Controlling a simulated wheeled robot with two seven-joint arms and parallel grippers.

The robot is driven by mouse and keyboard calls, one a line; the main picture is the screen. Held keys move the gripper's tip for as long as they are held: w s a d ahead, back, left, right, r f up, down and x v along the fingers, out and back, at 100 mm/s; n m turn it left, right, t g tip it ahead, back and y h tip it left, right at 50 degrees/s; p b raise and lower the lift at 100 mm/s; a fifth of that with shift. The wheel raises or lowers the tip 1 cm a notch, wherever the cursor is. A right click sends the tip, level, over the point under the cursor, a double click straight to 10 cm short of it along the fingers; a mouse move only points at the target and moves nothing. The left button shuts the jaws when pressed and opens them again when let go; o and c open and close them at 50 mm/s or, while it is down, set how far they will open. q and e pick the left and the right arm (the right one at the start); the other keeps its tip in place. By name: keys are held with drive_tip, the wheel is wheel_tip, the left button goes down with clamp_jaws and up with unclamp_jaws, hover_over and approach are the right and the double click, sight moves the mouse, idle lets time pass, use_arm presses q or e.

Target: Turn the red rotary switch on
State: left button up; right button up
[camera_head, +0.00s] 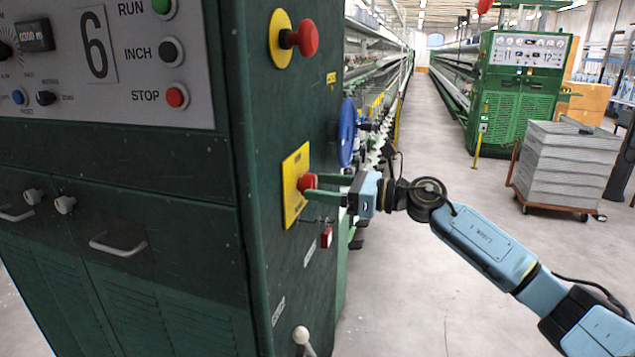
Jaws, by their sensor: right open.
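The red rotary switch (307,182) sits on a yellow plate (291,205) on the side of the dark green machine cabinet. My right gripper (312,186) comes in from the right with its green fingers around the switch, one above and one below. The gripper is open. I cannot tell whether the fingers touch the knob. The fingers partly hide the switch, and its pointer position cannot be made out. My left gripper is not in view.
A red mushroom button (303,38) on a yellow disc is higher on the same side. A small red padlock (326,237) hangs below the switch. A blue wheel (347,132) is behind. A trolley of grey crates (565,165) stands right. The aisle floor is clear.

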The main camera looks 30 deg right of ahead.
drive_tip(key=shift+x, duration=0.85)
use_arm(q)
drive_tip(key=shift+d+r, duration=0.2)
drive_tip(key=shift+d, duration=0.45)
use_arm(e)
drive_tip(key=c, duration=1)
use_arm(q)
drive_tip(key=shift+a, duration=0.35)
